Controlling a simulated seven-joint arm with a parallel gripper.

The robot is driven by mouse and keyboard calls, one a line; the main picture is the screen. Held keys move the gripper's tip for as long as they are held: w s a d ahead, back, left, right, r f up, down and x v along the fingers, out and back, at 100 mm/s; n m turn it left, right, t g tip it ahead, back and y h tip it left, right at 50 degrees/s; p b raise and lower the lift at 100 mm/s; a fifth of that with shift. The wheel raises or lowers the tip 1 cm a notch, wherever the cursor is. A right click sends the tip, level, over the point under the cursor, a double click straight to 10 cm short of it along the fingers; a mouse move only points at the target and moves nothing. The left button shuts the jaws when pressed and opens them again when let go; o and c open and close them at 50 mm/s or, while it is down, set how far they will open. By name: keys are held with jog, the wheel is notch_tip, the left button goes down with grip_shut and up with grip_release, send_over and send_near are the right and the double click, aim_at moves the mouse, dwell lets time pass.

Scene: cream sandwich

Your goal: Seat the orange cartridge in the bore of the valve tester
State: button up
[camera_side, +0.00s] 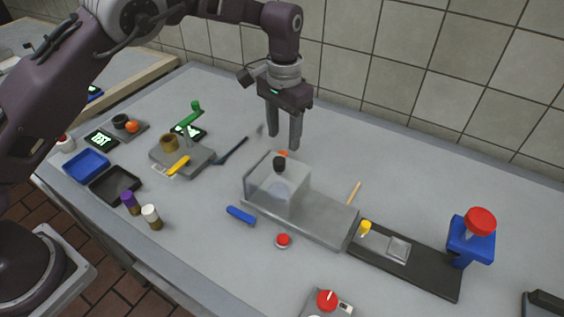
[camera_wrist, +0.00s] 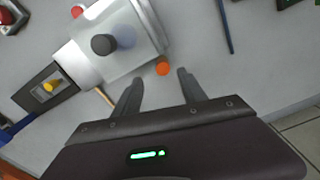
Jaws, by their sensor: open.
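A small orange round piece (camera_wrist: 163,68), which looks like the cartridge, sits on the worktop beside a clear box. In the side view its top (camera_side: 282,153) shows just behind that box. My gripper (camera_side: 284,143) is open above it, pointing down. In the wrist view the orange piece lies just beyond the gap between my fingertips (camera_wrist: 159,76), untouched as far as I can see. The clear box (camera_side: 262,186) has a black knob (camera_side: 279,163) and stands on a long grey base (camera_side: 320,218). I cannot tell which device is the valve tester, and no bore shows clearly.
A red button (camera_side: 283,240) and a blue piece (camera_side: 241,215) lie in front of the base. A dark rail (camera_side: 425,273) and blue stand (camera_side: 470,243) are at right. Trays (camera_side: 87,166), bottles (camera_side: 151,216) and a grey block (camera_side: 195,160) are at left. Worktop behind my gripper is mostly clear.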

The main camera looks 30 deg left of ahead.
aim_at(282, 153)
jog(key=f, duration=0.5)
jog(key=shift+w+a+f, duration=0.15)
jog(key=shift+a+f, duration=0.1)
jog(key=shift+f, duration=0.1)
jog(key=shift+c, duration=0.4)
grip_shut()
